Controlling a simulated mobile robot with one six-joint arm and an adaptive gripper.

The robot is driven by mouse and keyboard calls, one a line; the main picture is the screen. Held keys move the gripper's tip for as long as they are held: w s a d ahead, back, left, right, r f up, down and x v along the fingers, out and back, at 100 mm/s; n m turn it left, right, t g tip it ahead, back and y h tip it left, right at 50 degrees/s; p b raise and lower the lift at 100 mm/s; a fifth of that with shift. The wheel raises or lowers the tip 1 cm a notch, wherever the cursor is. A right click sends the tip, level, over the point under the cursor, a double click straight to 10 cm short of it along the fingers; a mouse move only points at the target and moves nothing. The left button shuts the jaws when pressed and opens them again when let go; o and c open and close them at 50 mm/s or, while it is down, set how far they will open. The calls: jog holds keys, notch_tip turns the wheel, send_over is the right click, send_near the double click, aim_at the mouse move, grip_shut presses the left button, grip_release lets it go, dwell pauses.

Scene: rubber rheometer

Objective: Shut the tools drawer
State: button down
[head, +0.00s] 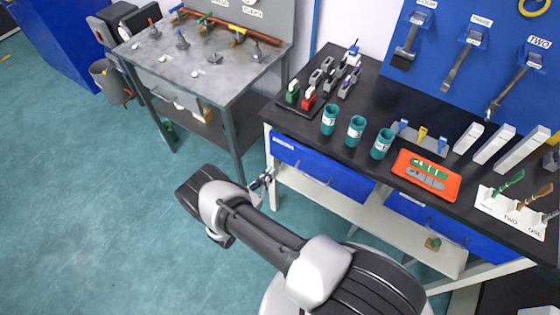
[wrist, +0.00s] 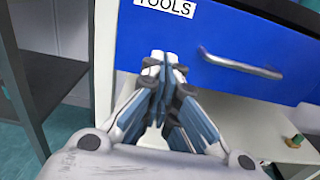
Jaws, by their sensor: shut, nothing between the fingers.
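The tools drawer (head: 343,182) is the left blue drawer under the black bench top. In the wrist view its blue front (wrist: 215,30) carries a white "TOOLS" label (wrist: 166,7) and a grey bar handle (wrist: 240,64). The front sits close under the bench edge; I cannot tell whether a small gap remains behind it. My gripper (head: 266,180) is at the drawer's left end. In the wrist view its shut, empty fingertips (wrist: 165,60) point at the front, below the label and left of the handle. Contact with the front cannot be made out.
A second blue drawer (head: 450,226) is to the right. A pale lower shelf (head: 340,210) runs beneath. Teal cups (head: 356,130) and an orange tray (head: 408,170) stand on the bench. A grey table (head: 190,75) stands at left; the floor (head: 90,190) there is clear.

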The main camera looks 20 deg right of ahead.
aim_at(285, 155)
jog(key=b+x, duration=0.1)
jog(key=x, duration=0.7)
